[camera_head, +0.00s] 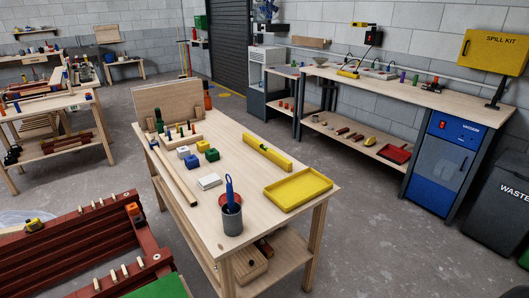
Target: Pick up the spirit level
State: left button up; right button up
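The spirit level is a yellow bar (267,153) lying on the wooden workbench (221,222) in the middle of the head view. It lies at the bench's right side, behind the yellow tray (298,189) and apart from it. Nothing covers it. Neither of my grippers shows in the head view.
On the same bench are a grey cup with a blue-handled tool (231,217), a white block (209,181), several coloured blocks and a long batten (175,175). Dark red battens (75,247) stand at the front left. Grey floor (385,225) is clear to the right.

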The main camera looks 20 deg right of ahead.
aim_at(276, 157)
jog(key=i+l, duration=0.2)
jog(key=l, duration=0.35)
jog(key=i+l, duration=0.2)
jog(key=l, duration=0.35)
jog(key=i+l, duration=0.2)
jog(key=l, duration=0.3)
jog(key=i+l, duration=0.25)
jog(key=l, duration=0.3)
jog(key=i+l, duration=0.2)
jog(key=l, duration=0.35)
jog(key=i+l, duration=0.2)
jog(key=l, duration=0.35)
jog(key=i+l, duration=0.2)
jog(key=l, duration=0.35)
jog(key=i+l, duration=0.2)
jog(key=l, duration=0.35)
jog(key=j+u, duration=0.05)
